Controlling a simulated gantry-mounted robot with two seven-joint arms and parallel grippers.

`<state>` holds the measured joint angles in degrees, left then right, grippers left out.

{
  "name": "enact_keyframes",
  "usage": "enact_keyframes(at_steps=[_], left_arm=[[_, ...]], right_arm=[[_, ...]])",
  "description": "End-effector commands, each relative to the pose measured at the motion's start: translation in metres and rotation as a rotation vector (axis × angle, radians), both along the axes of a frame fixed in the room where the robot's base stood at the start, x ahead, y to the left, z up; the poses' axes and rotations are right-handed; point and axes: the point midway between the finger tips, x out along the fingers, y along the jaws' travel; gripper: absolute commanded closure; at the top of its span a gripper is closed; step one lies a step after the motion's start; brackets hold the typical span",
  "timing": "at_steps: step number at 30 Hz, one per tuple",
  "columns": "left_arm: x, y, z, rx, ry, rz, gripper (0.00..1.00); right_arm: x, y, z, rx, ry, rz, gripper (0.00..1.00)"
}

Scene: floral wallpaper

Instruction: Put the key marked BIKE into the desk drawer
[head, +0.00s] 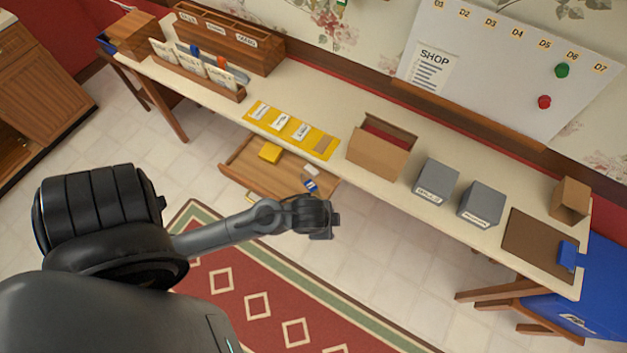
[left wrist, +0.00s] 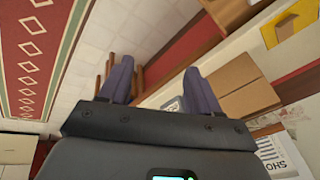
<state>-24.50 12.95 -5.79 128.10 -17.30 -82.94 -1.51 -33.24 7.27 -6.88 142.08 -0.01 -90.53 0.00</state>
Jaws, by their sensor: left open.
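The desk drawer (head: 237,170) is pulled open under the desk's front edge in the head view. It holds a yellow block, a small white item and a blue-and-white item near its right end. A yellow strip (head: 260,111) on the desk above it carries several white tags (head: 280,121); their print is too small to read, so I cannot tell which is BIKE. My left gripper (head: 322,226) is in front of the drawer's right corner, over the floor. In the left wrist view its fingers (left wrist: 157,75) are apart with nothing between them. My right gripper is out of view.
An open cardboard box (head: 376,158) stands right of the strip, then two grey boxes (head: 436,181). A wooden card rack (head: 198,76) and organiser (head: 228,45) stand left. A brown mat (head: 535,245) and blue bin (head: 600,290) are far right.

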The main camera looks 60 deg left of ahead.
Motion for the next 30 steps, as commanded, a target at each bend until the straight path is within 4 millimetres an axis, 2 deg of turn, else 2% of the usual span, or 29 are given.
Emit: enact_keyframes(at_steps=[1,3,9,22,26,30], left_arm=[[-0.015,-0.007,0.015,-0.05,0.003,0.083,0.37],[-0.03,-0.011,0.031,-0.102,0.009,0.183,0.37],[-0.052,-0.015,0.055,-0.187,0.028,0.334,0.37],[-0.053,-0.015,0.061,-0.193,0.028,0.345,0.37],[-0.053,-0.015,0.076,-0.193,0.028,0.345,0.37],[-0.053,-0.015,0.105,-0.193,0.028,0.344,0.37]], right_arm=[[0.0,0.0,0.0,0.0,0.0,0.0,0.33],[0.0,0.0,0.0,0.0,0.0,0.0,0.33],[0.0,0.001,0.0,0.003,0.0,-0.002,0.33],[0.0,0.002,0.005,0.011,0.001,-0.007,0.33],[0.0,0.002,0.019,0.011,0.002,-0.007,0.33],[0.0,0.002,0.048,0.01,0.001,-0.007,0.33]])
